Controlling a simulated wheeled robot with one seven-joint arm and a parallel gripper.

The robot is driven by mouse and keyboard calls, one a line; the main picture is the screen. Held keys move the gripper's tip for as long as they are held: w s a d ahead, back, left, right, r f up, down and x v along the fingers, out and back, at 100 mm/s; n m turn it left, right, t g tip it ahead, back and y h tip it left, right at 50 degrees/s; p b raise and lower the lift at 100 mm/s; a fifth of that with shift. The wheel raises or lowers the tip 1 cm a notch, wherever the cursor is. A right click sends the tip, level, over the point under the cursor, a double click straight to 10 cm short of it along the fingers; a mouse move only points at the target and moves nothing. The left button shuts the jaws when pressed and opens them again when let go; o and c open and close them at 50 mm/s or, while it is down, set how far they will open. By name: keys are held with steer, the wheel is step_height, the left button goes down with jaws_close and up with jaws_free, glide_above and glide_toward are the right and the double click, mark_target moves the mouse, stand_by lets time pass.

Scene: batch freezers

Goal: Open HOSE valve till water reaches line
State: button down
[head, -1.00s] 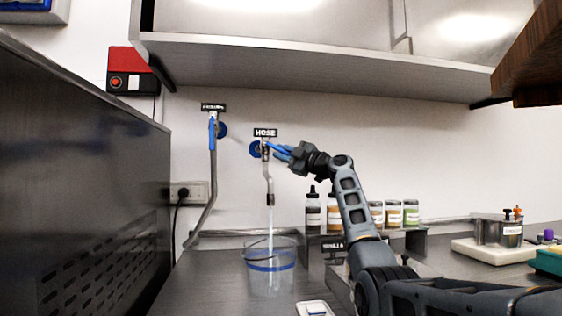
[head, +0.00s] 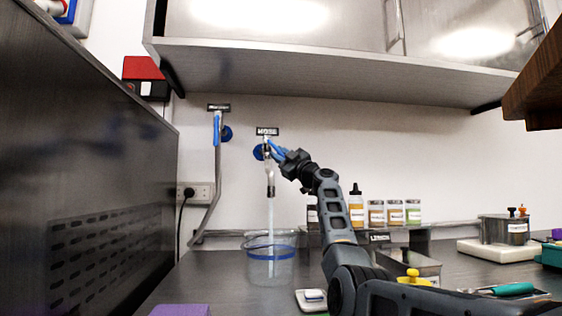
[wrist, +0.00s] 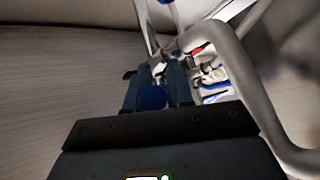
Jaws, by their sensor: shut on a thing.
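The HOSE label (head: 267,131) is on the wall above the hose valve, with a blue disc (head: 258,152) behind it. My gripper (head: 279,153) is shut on the valve's blue handle (head: 274,147), which slants down to the right. In the wrist view, something blue (wrist: 152,97) shows between the dark fingers (wrist: 161,78). Water (head: 271,212) streams from the spout (head: 270,190) into a clear container (head: 285,278) below. I cannot clearly tell the water level.
A second valve with a blue handle (head: 217,126) and a grey hose (head: 214,190) is to the left. Bottles and jars (head: 376,213) stand on a low shelf to the right. A steel shelf (head: 330,80) hangs above. A dark machine (head: 80,180) fills the left.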

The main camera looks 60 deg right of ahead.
steer(key=shift+f, duration=0.1)
stand_by(0.3)
steer(key=c, duration=1.1)
jaws_free()
steer(key=shift+r, duration=0.2)
